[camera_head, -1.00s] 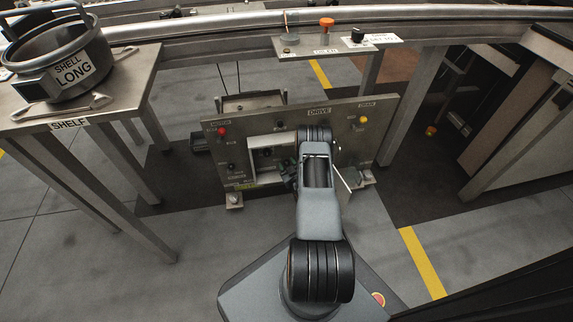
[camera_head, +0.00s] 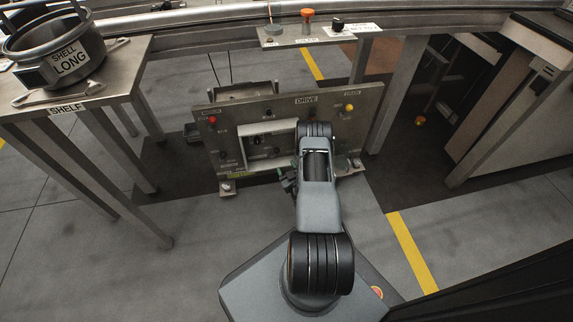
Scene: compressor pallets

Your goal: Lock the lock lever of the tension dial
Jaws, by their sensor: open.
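The drive panel (camera_head: 200,135) stands upright ahead of my arm, with an open recess (camera_head: 237,151) in its middle. It carries a red knob (camera_head: 212,119), a yellow knob (camera_head: 349,107) and small dark fittings. I cannot make out which fitting is the tension dial or its lock lever; labels there are too small to read, and my arm covers part of the panel. My gripper (camera_head: 287,180) shows only in part, left of my forearm and in front of the panel's lower edge. It is open, and no held thing is visible.
A shelf (camera_head: 130,70) at the left bears a pot labelled SHELL LONG and a wrench-like tool. A grey cabinet (camera_head: 520,110) stands at the right. The floor left of my base is clear.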

